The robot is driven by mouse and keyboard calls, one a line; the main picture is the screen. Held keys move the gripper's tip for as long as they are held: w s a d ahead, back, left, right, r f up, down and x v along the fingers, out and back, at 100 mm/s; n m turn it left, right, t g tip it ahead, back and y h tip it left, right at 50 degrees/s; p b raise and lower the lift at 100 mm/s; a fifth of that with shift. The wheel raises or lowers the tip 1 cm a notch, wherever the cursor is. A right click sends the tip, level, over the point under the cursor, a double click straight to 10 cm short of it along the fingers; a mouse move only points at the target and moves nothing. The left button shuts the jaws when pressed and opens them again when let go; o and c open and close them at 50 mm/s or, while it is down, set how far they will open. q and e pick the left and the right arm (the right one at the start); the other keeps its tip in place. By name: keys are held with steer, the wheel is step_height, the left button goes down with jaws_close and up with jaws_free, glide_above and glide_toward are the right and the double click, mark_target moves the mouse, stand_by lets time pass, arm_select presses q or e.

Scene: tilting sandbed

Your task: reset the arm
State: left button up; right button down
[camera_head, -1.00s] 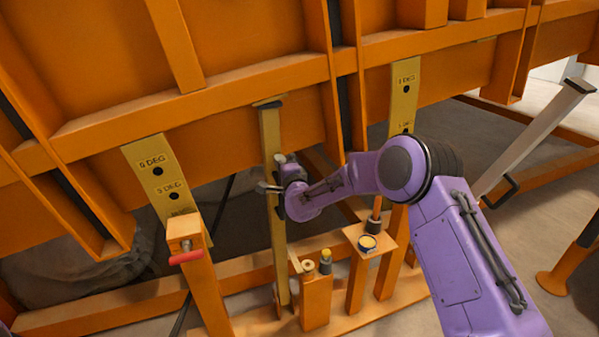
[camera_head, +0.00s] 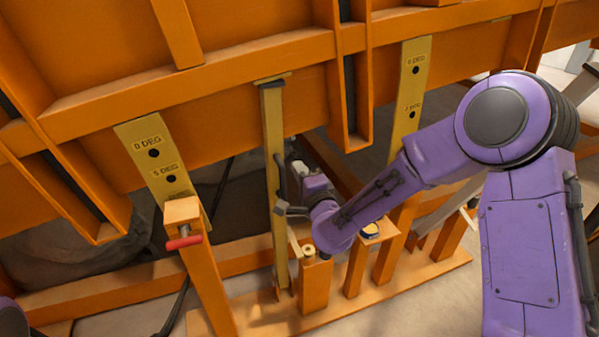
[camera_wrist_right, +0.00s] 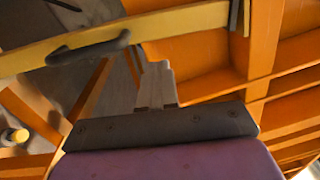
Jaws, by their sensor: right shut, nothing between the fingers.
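My right arm (camera_head: 390,190) reaches in from the right in the head view. Its gripper (camera_head: 297,168) is small there, just right of the upright yellow bar (camera_head: 272,130) with its dark handle. In the right wrist view the pale fingers (camera_wrist_right: 155,84) are together and empty. The yellow bar (camera_wrist_right: 185,22) crosses above them, with the dark handle (camera_wrist_right: 90,48) to the upper left; the fingers appear apart from the handle. My left gripper is out of view; only a bit of purple shows at the lower left corner of the head view.
The orange sandbed frame (camera_head: 230,65) fills the top. Yellow plates marked in degrees hang at left (camera_head: 150,135) and right (camera_head: 414,75). A red-handled pin (camera_head: 184,241) sits in the left post. Short orange posts (camera_head: 315,285) stand on the base beam below the gripper.

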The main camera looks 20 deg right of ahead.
steer(key=shift+w+f, duration=0.1)
steer(key=s+d+f+n+g+p, duration=0.1)
steer(key=s+f+n+g, duration=0.4)
steer(key=f, duration=0.5)
steer(key=s+d+f+n+g+p, duration=0.1)
steer(key=s+f+n+g, duration=0.15)
steer(key=s+f, duration=0.55)
steer(key=s+f+n+g+p, duration=0.1)
steer(key=s+f, duration=0.3)
steer(key=s, duration=0.4)
steer(key=s+d+f+n+g+h+p, duration=0.1)
steer(key=s+f+g, duration=0.3)
steer(key=s, duration=0.5)
steer(key=s+d+f+n+g+h+p, duration=0.1)
steer(key=s+f+n+g, duration=0.1)
steer(key=s+f, duration=0.4)
steer(key=s+g, duration=0.1)
steer(key=s, duration=0.2)
steer(key=shift+d+f, duration=0.25)
steer(key=shift+w+n, duration=0.1)
steer(key=shift+n, duration=0.15)
